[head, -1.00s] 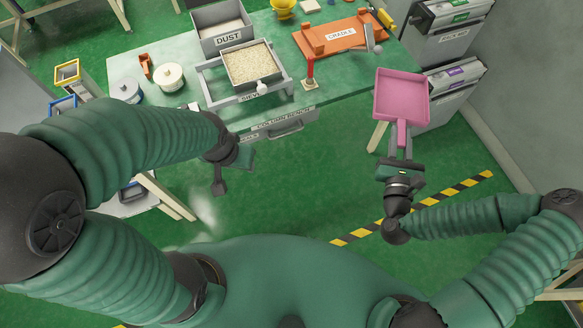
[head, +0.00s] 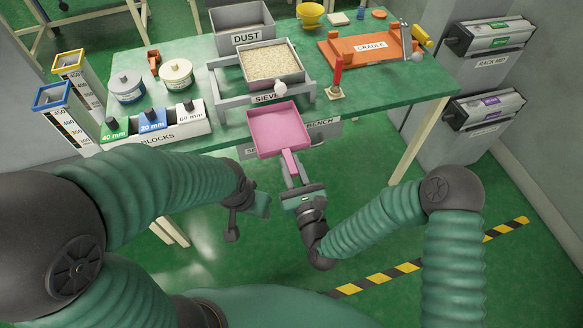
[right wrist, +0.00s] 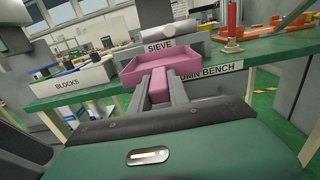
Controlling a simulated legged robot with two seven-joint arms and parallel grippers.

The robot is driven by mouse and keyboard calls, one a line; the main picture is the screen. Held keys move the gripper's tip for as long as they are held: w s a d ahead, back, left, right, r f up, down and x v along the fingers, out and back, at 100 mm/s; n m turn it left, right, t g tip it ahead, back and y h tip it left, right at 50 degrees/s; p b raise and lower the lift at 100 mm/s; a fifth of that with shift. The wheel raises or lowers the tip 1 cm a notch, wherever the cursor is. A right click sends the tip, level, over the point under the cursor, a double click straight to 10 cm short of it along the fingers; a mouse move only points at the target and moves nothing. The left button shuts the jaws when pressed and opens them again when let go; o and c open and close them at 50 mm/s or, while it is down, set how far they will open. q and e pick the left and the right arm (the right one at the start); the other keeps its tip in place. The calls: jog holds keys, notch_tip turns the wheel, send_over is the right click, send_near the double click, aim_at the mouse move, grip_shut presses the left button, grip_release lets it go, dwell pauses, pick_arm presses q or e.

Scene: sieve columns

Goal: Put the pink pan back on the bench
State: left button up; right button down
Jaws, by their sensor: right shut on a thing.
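The pink pan (head: 277,130) is a shallow square scoop with a short handle. My right gripper (head: 291,172) is shut on its handle and holds it at the bench's front edge, in front of the sieve. In the right wrist view the pan (right wrist: 165,62) is ahead of the gripper fingers (right wrist: 161,88), and I cannot tell whether it touches the bench. The green-topped bench (head: 400,97) spans the upper middle of the head view. My left gripper (head: 245,212) hangs empty in front of the bench; its fingers are not clear.
The sieve tray (head: 272,62) with pale grains sits behind the pan, with the dust box (head: 240,27) beyond. The blocks rack (head: 165,133) stands at the left front. A red post (head: 337,77) and the orange cradle (head: 370,47) are at right. The bench's right front is clear.

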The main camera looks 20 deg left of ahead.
jog(key=shift+d, duration=0.2)
jog(key=shift+f+b, duration=0.55)
notch_tip(320, 180, down, 2)
jog(key=shift+f+b, duration=0.25)
jog(key=shift+b, duration=0.85)
jog(key=x, duration=0.2)
jog(key=shift+w+a+r, duration=0.15)
jog(key=shift+w+r, duration=0.05)
jog(key=shift+r, duration=0.1)
jog(key=b, duration=0.2)
send_near(272, 118)
jog(key=shift+w+a+f+b, duration=0.3)
jog(key=shift+w+a+b, duration=0.2)
jog(key=shift+w, duration=0.25)
jog(key=shift+w+a+f+b, duration=0.35)
jog(key=shift+w+a+b, duration=0.1)
jog(key=shift+w, duration=0.3)
jog(key=shift+w+a+f+b, duration=0.3)
jog(key=shift+w+a+b, duration=0.15)
jog(key=shift+w, duration=0.35)
jog(key=b+x, duration=0.3)
jog(key=x, duration=0.2)
jog(key=shift+w, duration=0.15)
jog(key=shift+w+a+r+b, duration=0.15)
jog(key=shift+w+a+b, duration=0.15)
jog(key=shift+w+b, duration=0.1)
